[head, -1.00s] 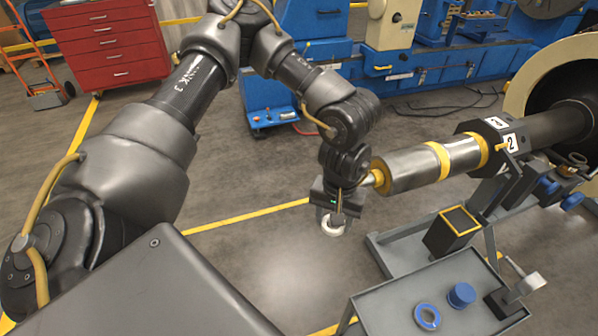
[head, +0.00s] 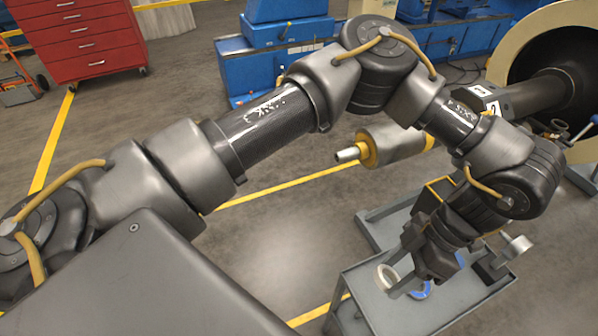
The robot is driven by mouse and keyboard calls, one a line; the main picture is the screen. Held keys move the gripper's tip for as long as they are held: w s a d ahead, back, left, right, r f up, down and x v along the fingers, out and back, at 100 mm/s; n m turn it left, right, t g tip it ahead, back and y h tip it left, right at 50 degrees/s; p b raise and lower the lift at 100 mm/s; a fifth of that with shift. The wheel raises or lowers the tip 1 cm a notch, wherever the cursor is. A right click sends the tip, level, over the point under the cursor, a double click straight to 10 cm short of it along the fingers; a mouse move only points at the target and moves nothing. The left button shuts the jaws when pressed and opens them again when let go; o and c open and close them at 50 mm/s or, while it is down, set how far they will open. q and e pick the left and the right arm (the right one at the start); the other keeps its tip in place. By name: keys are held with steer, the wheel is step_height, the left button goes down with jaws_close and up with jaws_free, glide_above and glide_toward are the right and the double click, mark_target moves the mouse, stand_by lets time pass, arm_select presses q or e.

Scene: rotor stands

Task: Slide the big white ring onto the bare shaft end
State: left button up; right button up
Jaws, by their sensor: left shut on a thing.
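My left gripper (head: 404,284) is shut on the big white ring (head: 386,279), which shows as a pale open hoop at the fingertips. The gripper points down and holds the ring in front of the grey cart's tray. The bare shaft end (head: 348,154) is a short metal stub with a yellow collar behind it. It sticks out to the left from the silver roller (head: 398,142), above and left of the ring and clear of it. My left forearm and wrist hide part of the roller and its stand. My right gripper is out of view.
The grey cart (head: 372,308) carries a blue ring (head: 426,291), partly hidden by my gripper, and a small fixture with a pale round head (head: 517,246). A red drawer cabinet (head: 85,42) and blue machinery stand behind. The floor left of the shaft end is clear.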

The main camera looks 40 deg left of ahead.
arm_select(q)
steer(key=n, duration=0.1)
steer(key=n+g+h, duration=0.1)
steer(key=w+n, duration=0.1)
steer(key=shift+r+n+g+h, duration=0.25)
steer(key=shift+n+g+h, duration=0.05)
steer(key=shift+h, duration=0.1)
steer(key=shift+w+a+r+n+g+h, duration=0.15)
steer(key=shift+n+g+h, duration=0.1)
steer(key=shift+n+h, duration=0.25)
steer(key=shift+w+r+n+g+h, duration=0.1)
steer(key=shift+n+g+h, duration=0.2)
steer(key=shift+n, duration=0.4)
steer(key=w+a+n+t+h+b, duration=0.2)
steer(key=w+a+n+t+h, duration=0.2)
steer(key=a+n+t, duration=0.8)
steer(key=w+a+f+n+t+h+b, duration=0.1)
steer(key=w+a+n+t+h, duration=0.3)
steer(key=a+n+t, duration=0.7)
steer(key=a+n, duration=0.5)
steer(key=n, duration=0.2)
steer(key=shift+w+a+t+h+b, duration=0.15)
steer(key=shift+a+t+h+b, duration=0.2)
steer(key=shift+a+h+b, duration=0.05)
